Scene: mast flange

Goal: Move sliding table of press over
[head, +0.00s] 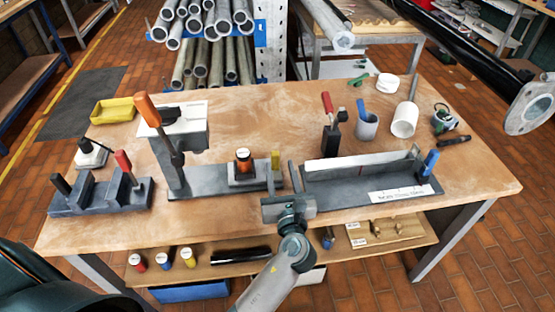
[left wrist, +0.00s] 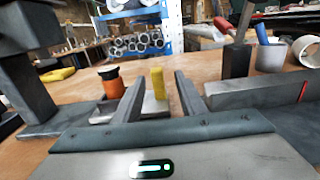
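The press (head: 178,150) stands on the left half of the bench, with an orange-handled lever (head: 148,110). Its grey sliding table (head: 243,180) lies on the base rail, to the right of the press column. An orange and black cylinder (head: 243,160) stands on the table, and a yellow post (head: 275,160) rises at its right end. My left gripper (head: 281,170) is open at the bench's front side. In the left wrist view the yellow post (left wrist: 158,84) shows between the two open fingers (left wrist: 160,85), with visible gaps on both sides. My right gripper is not in view.
A grey fixture with a white ruler plate (head: 402,194) is close on the right of my gripper. A clamp block (head: 100,195) sits at the left. Cups and tools stand at the back right. A dark flanged tube (head: 530,105) juts in at the upper right.

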